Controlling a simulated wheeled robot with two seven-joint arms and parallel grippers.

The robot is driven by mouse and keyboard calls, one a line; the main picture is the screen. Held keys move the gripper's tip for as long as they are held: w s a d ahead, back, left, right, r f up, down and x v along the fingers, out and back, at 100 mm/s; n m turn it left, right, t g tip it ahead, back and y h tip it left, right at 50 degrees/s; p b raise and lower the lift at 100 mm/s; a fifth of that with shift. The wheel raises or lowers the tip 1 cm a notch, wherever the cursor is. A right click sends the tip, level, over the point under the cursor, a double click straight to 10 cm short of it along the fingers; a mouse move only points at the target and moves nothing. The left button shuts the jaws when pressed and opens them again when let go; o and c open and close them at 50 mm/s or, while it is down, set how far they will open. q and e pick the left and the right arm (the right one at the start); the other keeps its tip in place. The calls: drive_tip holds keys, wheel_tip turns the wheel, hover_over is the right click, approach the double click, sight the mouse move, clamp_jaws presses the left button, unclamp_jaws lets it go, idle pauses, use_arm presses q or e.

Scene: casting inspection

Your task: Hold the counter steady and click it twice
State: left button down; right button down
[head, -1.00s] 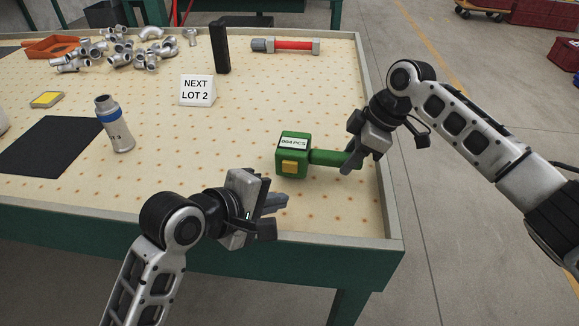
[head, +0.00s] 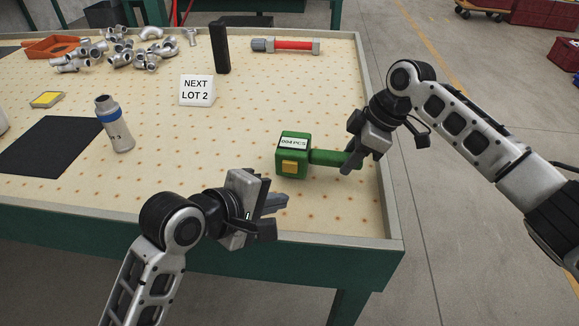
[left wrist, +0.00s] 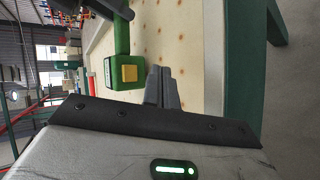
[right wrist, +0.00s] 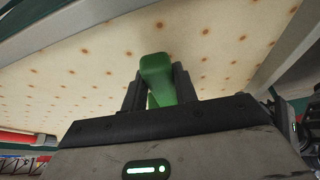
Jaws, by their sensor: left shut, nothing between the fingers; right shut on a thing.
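The green counter (head: 293,152) sits on the tabletop near its right front corner. It has a white display reading what looks like 004 PCS, a yellow button (head: 289,168) on the side toward me and a green handle (head: 328,157) pointing right. My right gripper (head: 352,162) is shut on the handle, which also shows between its fingers in the right wrist view (right wrist: 160,78). My left gripper (head: 284,203) is shut and empty, a little in front of the counter and apart from it. In the left wrist view its closed fingers (left wrist: 162,88) are beside the yellow button (left wrist: 129,73), not touching it.
A NEXT LOT 2 sign (head: 197,90), a black upright block (head: 220,48) and a red-handled tool (head: 290,46) stand or lie farther back. A grey bottle (head: 114,124), a black mat (head: 48,146) and metal fittings (head: 130,52) are at left. A raised rim edges the table.

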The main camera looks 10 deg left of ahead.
sight(290, 168)
use_arm(q)
drive_tip(key=shift+s+a+r, duration=0.1)
drive_tip(key=shift+s+a, duration=0.1)
drive_tip(key=shift+s, duration=1.65)
drive_tip(key=shift+w+d, duration=0.2)
drive_tip(key=shift+w, duration=2)
drive_tip(key=shift+w+d, duration=0.15)
drive_tip(key=shift+w, duration=2.05)
drive_tip(key=shift+w, duration=0.15)
drive_tip(key=shift+w, duration=0.25)
